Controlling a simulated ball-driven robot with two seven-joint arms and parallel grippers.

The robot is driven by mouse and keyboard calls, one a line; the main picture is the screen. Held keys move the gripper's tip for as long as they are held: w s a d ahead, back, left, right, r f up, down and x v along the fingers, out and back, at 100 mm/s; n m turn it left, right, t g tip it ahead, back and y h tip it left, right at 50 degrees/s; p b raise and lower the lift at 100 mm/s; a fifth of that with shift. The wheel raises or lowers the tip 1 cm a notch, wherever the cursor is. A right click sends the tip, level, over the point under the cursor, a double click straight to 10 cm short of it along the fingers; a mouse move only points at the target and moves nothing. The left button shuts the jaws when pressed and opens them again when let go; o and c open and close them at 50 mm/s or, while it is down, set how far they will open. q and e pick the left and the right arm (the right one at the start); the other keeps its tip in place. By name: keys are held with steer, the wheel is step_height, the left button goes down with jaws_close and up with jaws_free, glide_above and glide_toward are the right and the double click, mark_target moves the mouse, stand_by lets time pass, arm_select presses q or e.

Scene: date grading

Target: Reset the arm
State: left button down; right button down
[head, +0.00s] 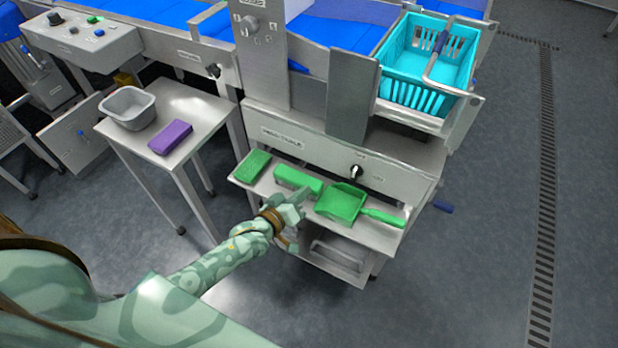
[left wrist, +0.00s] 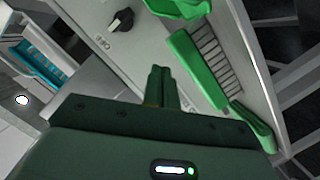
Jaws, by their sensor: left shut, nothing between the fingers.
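My left arm comes in from the lower left in the head view. Its gripper (head: 293,205) is at the front edge of the metal shelf (head: 274,192), close to the green brush (head: 298,180). In the left wrist view the gripper fingers (left wrist: 162,85) are together with nothing between them. The brush (left wrist: 193,65) lies beside them there, its bristles showing, and the fingers look apart from it. My right gripper does not show.
A turquoise basket (head: 428,67) stands higher up. Floor at right is clear.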

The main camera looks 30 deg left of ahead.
arm_select(q)
steer(key=s+a+f+m+g+y+p, duration=0.15)
steer(key=s+f+m+g, duration=0.45)
steer(key=s+f, duration=1.45)
steer(key=s+f+m+g, duration=0.1)
steer(key=s+f+g, duration=0.1)
steer(key=s, duration=0.8)
steer(key=s+f+m+g+y, duration=0.1)
steer(key=s+g, duration=0.3)
steer(key=s, duration=0.6)
steer(key=s+f+m+g, duration=0.1)
steer(key=s+f+g, duration=0.2)
steer(key=s, duration=0.8)
steer(key=shift+f+m+g, duration=0.15)
steer(key=shift+m+g, duration=0.15)
steer(key=shift+y, duration=0.25)
